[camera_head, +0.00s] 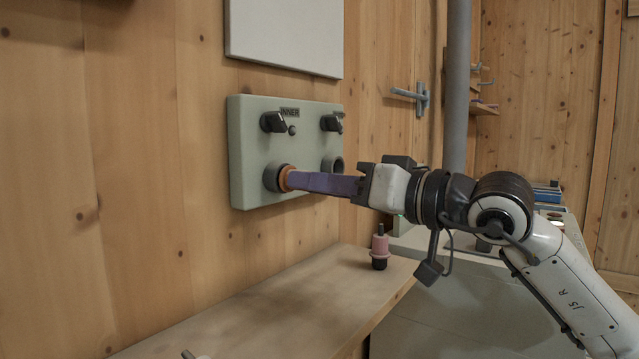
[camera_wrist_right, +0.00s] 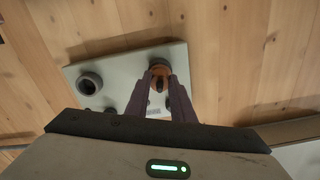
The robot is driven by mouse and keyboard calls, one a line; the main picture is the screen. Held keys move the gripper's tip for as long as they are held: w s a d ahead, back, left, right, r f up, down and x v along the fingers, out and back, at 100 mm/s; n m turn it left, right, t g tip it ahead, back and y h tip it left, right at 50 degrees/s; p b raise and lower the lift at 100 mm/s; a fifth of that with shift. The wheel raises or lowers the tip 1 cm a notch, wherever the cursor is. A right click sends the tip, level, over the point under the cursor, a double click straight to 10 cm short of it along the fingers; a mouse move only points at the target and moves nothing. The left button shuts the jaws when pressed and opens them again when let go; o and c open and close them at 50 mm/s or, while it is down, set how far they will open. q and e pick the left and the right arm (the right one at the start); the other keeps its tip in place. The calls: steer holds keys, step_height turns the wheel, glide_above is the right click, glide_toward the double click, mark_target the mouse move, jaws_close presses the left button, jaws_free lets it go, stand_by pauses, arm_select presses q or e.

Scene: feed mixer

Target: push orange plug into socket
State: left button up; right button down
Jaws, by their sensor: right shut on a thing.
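The orange plug (camera_head: 287,178) is at the left socket (camera_head: 272,178) of the grey-green wall panel (camera_head: 252,152). My right gripper (camera_head: 298,180), with long purple fingers, is shut on the plug from the right side. In the right wrist view the orange plug (camera_wrist_right: 160,72) sits between the fingertips (camera_wrist_right: 163,84), against the panel (camera_wrist_right: 125,65). The plug's front end is hidden in or behind the dark socket ring, so its depth cannot be told. A second, empty socket (camera_head: 333,165) is at the panel's right; it also shows in the right wrist view (camera_wrist_right: 89,84). My left gripper is not in view.
Two black knobs (camera_head: 273,122) sit above the sockets, one under an "INNER" label. A pink plug (camera_head: 380,246) stands upright on the wooden shelf (camera_head: 290,300) below. A grey pole (camera_head: 457,90) and a door handle (camera_head: 410,95) are behind. The shelf's left part is mostly clear.

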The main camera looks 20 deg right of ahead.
steer(key=shift+a, duration=0.1)
steer(key=c, duration=1.5)
jaws_free()
steer(key=shift+w, duration=0.1)
steer(key=shift+o, duration=0.2)
arm_select(q)
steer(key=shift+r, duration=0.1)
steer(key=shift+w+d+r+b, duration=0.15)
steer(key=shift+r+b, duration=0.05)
steer(key=shift+b, duration=0.5)
arm_select(e)
steer(key=v, duration=1)
